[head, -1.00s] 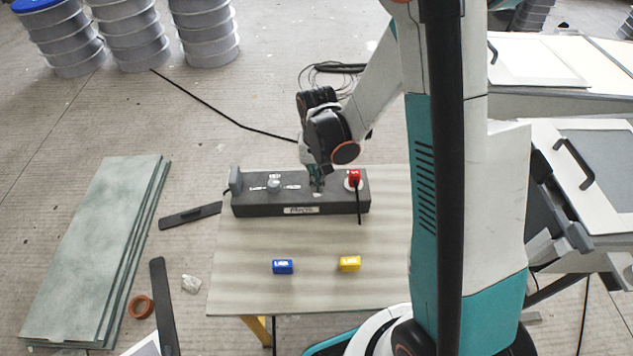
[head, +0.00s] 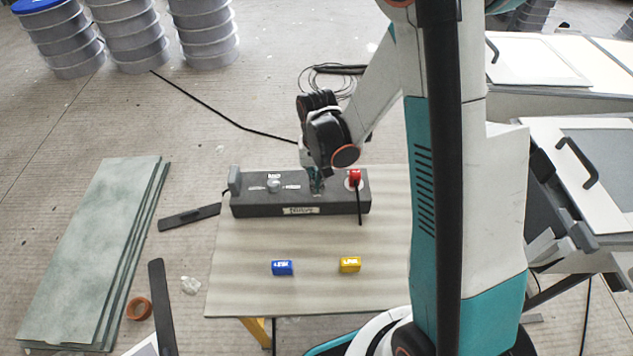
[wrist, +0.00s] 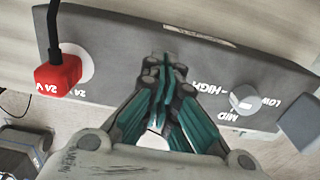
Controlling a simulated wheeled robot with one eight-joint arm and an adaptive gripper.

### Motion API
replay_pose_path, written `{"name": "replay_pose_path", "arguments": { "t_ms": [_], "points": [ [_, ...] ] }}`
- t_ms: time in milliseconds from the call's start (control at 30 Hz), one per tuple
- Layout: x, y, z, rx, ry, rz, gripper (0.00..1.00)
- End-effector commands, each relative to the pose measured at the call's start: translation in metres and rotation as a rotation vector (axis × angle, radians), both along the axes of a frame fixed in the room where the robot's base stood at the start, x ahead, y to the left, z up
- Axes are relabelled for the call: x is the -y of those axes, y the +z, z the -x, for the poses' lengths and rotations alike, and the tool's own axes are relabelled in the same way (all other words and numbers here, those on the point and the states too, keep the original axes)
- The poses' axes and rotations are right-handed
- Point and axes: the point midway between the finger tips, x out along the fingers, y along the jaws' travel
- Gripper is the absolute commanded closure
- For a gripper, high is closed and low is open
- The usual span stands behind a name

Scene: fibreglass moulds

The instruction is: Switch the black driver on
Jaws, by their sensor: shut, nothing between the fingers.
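The black driver (head: 245,208) is a long dark box lying along the back of the table. It also shows in the wrist view (wrist: 110,30). A grey round knob (wrist: 245,99) with LOW, MID and HIGH marks is on its top. A red plug marked 24 V (wrist: 58,74) with a black cable sits in a pale round socket at the other end. My gripper (wrist: 163,62) is shut and empty, fingertips down at the driver's top between knob and plug; it also shows in the head view (head: 317,187). The fingers hide whatever is under them, and I cannot make out a switch.
Green panels (head: 95,250) are stacked on the floor at left. White-topped units (head: 575,170) stand at right.

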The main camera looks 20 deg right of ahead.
Motion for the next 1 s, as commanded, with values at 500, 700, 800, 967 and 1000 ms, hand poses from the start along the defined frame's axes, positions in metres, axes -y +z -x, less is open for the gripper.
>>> {"name": "replay_pose_path", "arguments": {
  "t_ms": [500,700,800,967,1000],
  "points": [
    [0.0,0.005,0.0,0.0,0.0,0.0,1.0],
    [0.0,0.02,0.0,0.0,0.0,0.0,1.0],
    [0.0,0.027,0.0,0.0,0.0,0.0,1.0],
    [0.0,0.039,0.0,0.0,0.0,0.0,1.0],
    [0.0,0.042,0.0,0.0,0.0,0.0,1.0]
  ]
}}
